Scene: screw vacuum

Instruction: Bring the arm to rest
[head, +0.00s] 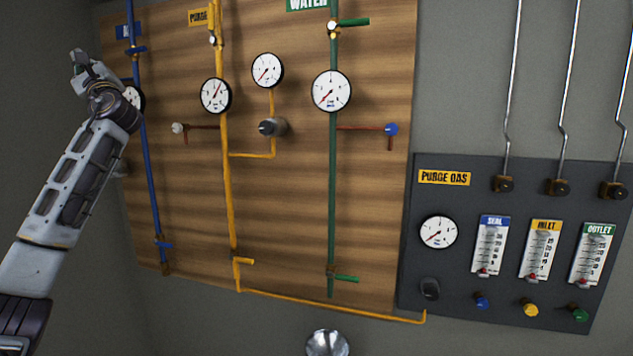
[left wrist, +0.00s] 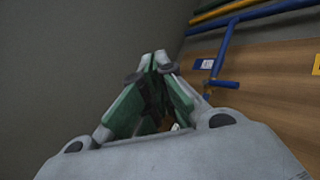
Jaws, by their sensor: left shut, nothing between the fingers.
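My left arm (head: 75,180) comes in from the left in the head view and reaches up along the left edge of the wooden panel. My left gripper (head: 78,58) is at its upper end, beside the blue pipe and partly in front of the gauge there. In the left wrist view the fingers of my left gripper (left wrist: 160,58) meet at the tips, with nothing held between them. The blue pipe (left wrist: 222,55) with its blue valve handle (left wrist: 222,84) is to the right of the fingers, apart from them. My right gripper is not in view.
The wooden panel (head: 185,200) carries yellow pipe (head: 228,190), green pipe (head: 332,230) and several gauges. A dark purge gas panel (head: 460,290) with flow meters and knobs is at the right. A shiny round object (head: 326,343) shows at the bottom. Bare grey wall lies left of the wood.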

